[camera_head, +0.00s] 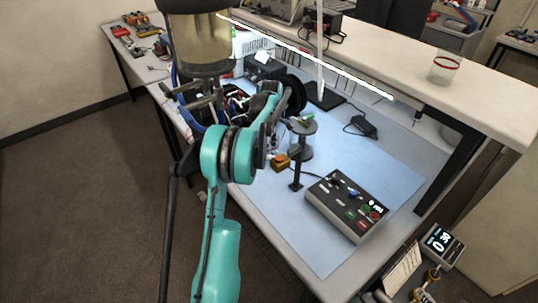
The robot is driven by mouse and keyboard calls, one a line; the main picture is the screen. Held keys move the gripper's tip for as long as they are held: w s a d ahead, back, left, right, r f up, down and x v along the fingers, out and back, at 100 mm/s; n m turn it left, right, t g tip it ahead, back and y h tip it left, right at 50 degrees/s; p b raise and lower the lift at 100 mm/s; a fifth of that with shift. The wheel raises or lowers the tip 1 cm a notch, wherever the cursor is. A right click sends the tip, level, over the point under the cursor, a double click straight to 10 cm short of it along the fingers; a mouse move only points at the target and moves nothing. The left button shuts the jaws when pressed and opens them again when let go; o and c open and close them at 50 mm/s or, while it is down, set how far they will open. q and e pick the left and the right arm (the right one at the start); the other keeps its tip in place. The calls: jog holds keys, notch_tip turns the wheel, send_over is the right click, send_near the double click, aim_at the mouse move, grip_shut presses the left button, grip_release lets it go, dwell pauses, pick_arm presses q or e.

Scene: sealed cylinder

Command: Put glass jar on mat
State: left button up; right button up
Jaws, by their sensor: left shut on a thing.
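My left gripper (273,124) reaches in over the near edge of the bench, above the blue mat. The light blue mat (392,165) covers much of the bench top. My right gripper is not in view.
A grey control box (347,205) with coloured buttons sits on the mat's right part. A small orange block (280,161) is near the jar. A large yellowish cylinder (203,45) rises at upper left. A red-rimmed glass (445,68) stands on the raised shelf.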

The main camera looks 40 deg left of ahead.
pick_arm(q)
jog(key=shift+f+b, duration=0.4)
jog(key=shift+f, duration=1.25)
jog(key=shift+s+f, duration=0.1)
jog(key=o, duration=1.3)
